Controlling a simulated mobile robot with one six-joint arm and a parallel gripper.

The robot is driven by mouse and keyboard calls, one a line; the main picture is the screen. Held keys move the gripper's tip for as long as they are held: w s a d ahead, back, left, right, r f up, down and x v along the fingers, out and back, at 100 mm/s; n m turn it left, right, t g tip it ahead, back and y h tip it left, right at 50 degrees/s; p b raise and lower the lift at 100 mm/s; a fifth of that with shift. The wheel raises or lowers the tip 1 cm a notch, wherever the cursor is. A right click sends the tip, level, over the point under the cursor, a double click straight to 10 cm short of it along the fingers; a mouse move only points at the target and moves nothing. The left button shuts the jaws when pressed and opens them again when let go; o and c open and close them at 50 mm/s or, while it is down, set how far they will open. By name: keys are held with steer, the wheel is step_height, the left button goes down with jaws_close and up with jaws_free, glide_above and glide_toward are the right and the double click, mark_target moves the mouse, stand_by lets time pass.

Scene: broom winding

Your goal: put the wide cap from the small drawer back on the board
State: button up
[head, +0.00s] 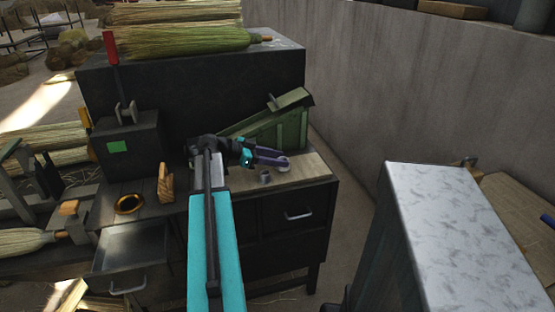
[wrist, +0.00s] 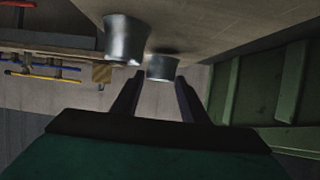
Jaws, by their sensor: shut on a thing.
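My gripper (head: 283,161) reaches over the light wooden board (head: 313,171) at the right end of the bench. Its purple fingers are shut on a metal cap (wrist: 162,66), which shows as a pale round shape at the fingertips in the head view (head: 282,164). A second tapered grey metal cap (head: 265,178) stands on the board close beside it; it is larger in the wrist view (wrist: 125,40). I cannot tell whether the held cap touches the board. An open drawer (head: 133,247) at the left of the bench looks empty.
A green sloped box (head: 265,132) stands just behind my gripper. A brass ring (head: 130,204) and a small wooden piece (head: 166,184) lie on the bench to the left. A closed drawer (head: 294,212) is below the board. The board's right end is clear.

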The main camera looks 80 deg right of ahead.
steer(key=shift+f, duration=0.65)
steer(key=o, duration=1.1)
steer(key=shift+w, duration=0.1)
steer(key=b+v, duration=0.1)
steer(key=v, duration=1.1)
